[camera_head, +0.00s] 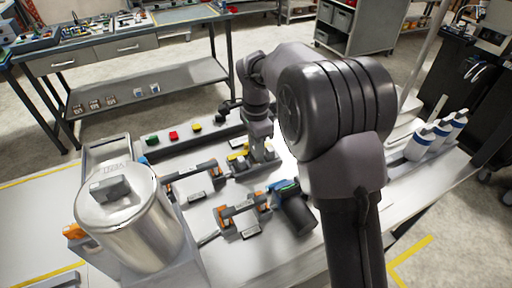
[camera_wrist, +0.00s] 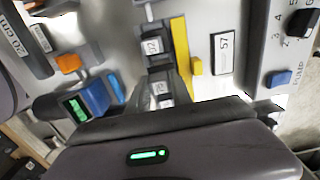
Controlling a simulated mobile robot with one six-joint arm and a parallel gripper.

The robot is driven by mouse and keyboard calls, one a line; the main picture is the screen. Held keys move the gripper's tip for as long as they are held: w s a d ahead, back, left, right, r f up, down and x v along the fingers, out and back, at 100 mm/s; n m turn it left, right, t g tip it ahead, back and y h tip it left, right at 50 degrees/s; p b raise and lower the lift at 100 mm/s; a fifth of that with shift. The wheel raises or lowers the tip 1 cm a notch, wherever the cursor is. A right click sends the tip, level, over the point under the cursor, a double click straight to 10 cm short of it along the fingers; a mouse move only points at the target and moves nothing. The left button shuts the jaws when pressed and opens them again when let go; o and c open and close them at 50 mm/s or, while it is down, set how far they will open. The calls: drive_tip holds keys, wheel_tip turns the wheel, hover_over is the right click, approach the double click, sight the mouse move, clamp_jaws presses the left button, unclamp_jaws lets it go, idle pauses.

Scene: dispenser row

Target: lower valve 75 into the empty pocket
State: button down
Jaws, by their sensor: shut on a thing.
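My gripper (camera_head: 262,143) points down over the dispenser row in the head view. It is shut on a valve with yellow parts (camera_head: 240,156), low over a grey block in the row. The arm and fingers hide most of the valve body and the pocket, so I cannot tell whether the valve is seated.
A large metal canister (camera_head: 135,220) stands at left. Orange-clipped parts (camera_head: 226,218) and a dark device with a blue-green end (camera_head: 295,212) lie in front. A button strip (camera_head: 180,147) runs behind. White bottles (camera_head: 420,142) stand at right. Bare white tabletop shows at front.

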drive_tip(key=shift+f, duration=0.1)
drive_tip(key=shift+f+b, duration=0.8)
drive_tip(key=shift+f, duration=0.25)
drive_tip(key=c, duration=1.1)
unclamp_jaws()
drive_tip(key=shift+r, duration=0.2)
wheel_tip(320, 180, up, 17)
drive_tip(key=p, duration=0.7)
